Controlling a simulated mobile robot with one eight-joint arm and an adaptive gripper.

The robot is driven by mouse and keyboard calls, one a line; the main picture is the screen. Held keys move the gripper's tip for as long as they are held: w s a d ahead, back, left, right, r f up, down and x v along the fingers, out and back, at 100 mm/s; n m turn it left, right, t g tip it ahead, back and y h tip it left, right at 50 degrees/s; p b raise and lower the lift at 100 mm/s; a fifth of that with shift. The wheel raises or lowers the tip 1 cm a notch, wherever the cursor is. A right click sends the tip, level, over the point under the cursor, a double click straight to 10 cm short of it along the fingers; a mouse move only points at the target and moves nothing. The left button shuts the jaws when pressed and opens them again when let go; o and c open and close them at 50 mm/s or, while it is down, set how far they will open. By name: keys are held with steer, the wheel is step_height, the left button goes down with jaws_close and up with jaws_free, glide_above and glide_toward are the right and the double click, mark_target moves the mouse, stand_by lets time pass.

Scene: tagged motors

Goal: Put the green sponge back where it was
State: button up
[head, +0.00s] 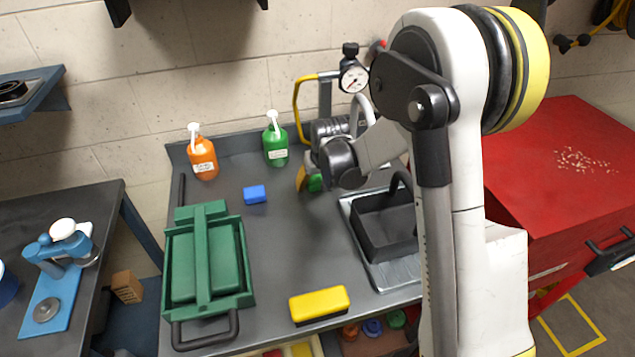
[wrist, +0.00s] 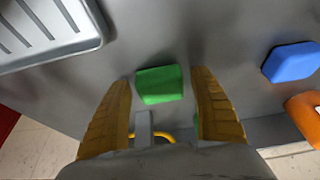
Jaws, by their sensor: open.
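The green sponge (wrist: 160,85) lies on the grey worktop between the two yellow-brown fingers of my gripper (wrist: 167,105) in the wrist view. The fingers are spread, with a gap on each side of the sponge. In the head view my gripper (head: 307,181) is low over the back of the worktop, and the green sponge (head: 315,183) shows partly behind a finger. A blue sponge (head: 254,194) lies to the left; it also shows in the wrist view (wrist: 291,62).
A green spray-type bottle (head: 275,146) and an orange bottle (head: 203,158) stand at the back. A green toolbox (head: 240,294) is at the left, a yellow block (head: 319,304) in front. The worktop's middle (head: 290,245) is clear.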

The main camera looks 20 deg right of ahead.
steer(key=shift+r, duration=0.1)
steer(key=shift+r+p, duration=0.3)
steer(key=s+r+t+p, duration=0.1)
steer(key=s+r+p, duration=0.3)
steer(key=s+r, duration=1.55)
steer(key=s+r+t, duration=0.1)
steer(key=s, duration=0.9)
steer(key=shift+r+t, duration=0.3)
steer(key=shift+r, duration=0.05)
steer(key=shift+f+b, duration=0.9)
steer(key=shift+b, duration=0.2)
